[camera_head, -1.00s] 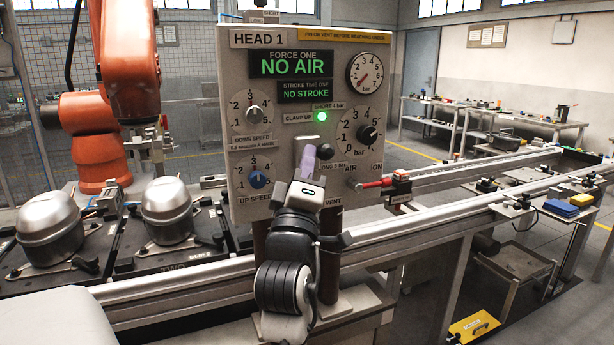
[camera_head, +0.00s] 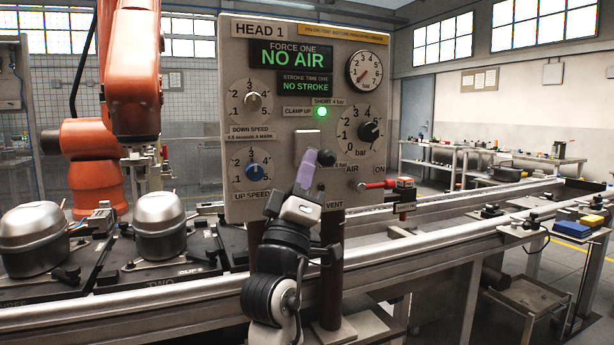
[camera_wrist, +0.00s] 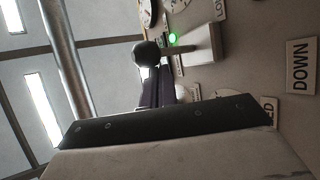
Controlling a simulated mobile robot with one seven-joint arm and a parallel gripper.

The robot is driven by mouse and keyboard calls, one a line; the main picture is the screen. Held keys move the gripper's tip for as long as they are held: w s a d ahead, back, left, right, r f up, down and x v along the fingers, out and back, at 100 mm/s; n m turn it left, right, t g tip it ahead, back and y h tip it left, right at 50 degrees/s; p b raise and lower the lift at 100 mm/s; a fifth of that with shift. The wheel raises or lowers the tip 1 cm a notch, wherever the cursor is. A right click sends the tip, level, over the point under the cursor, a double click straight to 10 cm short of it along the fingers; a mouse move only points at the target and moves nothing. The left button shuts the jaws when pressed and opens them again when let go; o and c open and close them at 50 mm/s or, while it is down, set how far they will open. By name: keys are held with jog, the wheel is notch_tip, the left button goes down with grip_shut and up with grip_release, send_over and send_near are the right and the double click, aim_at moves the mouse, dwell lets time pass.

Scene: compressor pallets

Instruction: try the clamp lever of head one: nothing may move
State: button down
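The clamp lever's black knob (camera_head: 326,157) sticks out from a pale plate (camera_head: 307,148) on the HEAD 1 panel (camera_head: 285,215). Above it, the CLAMP UP lamp (camera_head: 322,112) glows green. My gripper (camera_head: 305,168), with purple fingers, points up just left of and below the knob. In the wrist view the knob (camera_wrist: 147,53) and its stem (camera_wrist: 178,49) stand clear of the plate (camera_wrist: 206,44). The fingers (camera_wrist: 158,85) end right under the knob. Contact and the finger gap are unclear.
The force display (camera_head: 292,58) reads NO AIR, the stroke display (camera_head: 305,86) NO STROKE. A red air handle (camera_head: 377,184) is right of the lever. Silver compressor domes (camera_head: 160,222) sit on pallets at left, below an orange robot (camera_head: 135,70). A rail (camera_head: 420,255) runs along the front.

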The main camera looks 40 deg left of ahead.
jog(key=shift+w+a+f+b, duration=0.15)
jog(key=shift+a+f+b, duration=0.15)
jog(key=shift+f+b, duration=0.5)
dwell(1.1)
jog(key=shift+r, duration=0.15)
dwell(1.1)
